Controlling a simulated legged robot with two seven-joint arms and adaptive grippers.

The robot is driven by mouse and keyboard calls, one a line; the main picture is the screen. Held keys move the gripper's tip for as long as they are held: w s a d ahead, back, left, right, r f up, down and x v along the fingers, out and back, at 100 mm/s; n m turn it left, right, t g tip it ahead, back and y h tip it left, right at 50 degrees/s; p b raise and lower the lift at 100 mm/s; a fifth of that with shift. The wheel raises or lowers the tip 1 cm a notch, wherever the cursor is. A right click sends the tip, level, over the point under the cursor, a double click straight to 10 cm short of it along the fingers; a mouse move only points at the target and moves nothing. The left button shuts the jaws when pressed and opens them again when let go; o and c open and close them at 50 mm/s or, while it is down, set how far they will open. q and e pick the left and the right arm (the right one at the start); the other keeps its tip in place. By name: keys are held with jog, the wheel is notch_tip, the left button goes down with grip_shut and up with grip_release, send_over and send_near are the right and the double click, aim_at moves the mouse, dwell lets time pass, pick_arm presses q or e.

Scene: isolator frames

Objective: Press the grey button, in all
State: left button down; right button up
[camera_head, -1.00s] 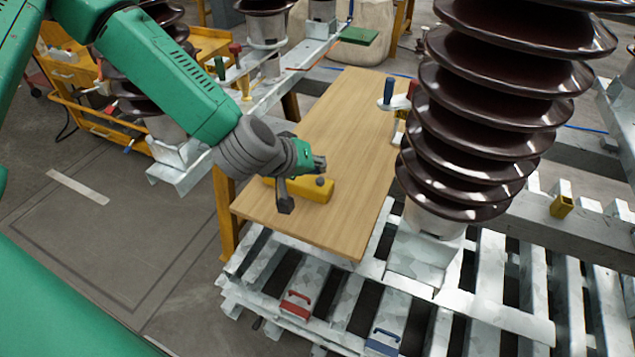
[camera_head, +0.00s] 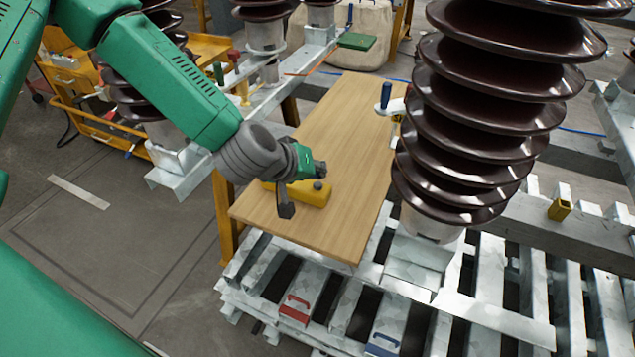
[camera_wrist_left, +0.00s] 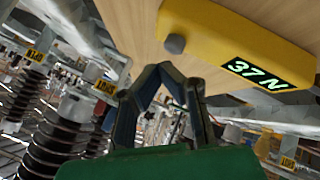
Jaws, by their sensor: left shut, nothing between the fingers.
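A yellow box (camera_head: 312,196) lies on the wooden board. In the left wrist view the box (camera_wrist_left: 225,40) has a lit display (camera_wrist_left: 254,73) reading "37 N". The grey button (camera_wrist_left: 175,43) sits at the box's end, just above my fingertips in the picture. My left gripper (camera_head: 286,210) is shut and empty, beside the box in the head view. Its fingertips also show in the left wrist view (camera_wrist_left: 172,74). I cannot see them touching the button. My right gripper is not in view.
The wooden board (camera_head: 345,130) is mostly bare and rests on a metal slatted frame. A large brown ribbed insulator (camera_head: 480,110) stands close on the right. A red handle (camera_head: 296,308) and a blue handle (camera_head: 383,343) are at the front. A blue-handled tool (camera_head: 386,95) stands at the back.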

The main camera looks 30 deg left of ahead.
pick_arm(q)
jog(key=shift+d, duration=0.15)
jog(key=shift+f, duration=0.1)
jog(key=shift+a+f, duration=0.35)
jog(key=shift+a, duration=0.05)
jog(key=shift+d, duration=0.15)
jog(key=shift+f+b, duration=0.45)
dwell(0.5)
jog(key=shift+r, duration=0.1)
jog(key=shift+d+r+p, duration=0.2)
jog(key=shift+r+p, duration=0.7)
jog(key=shift+r, duration=0.1)
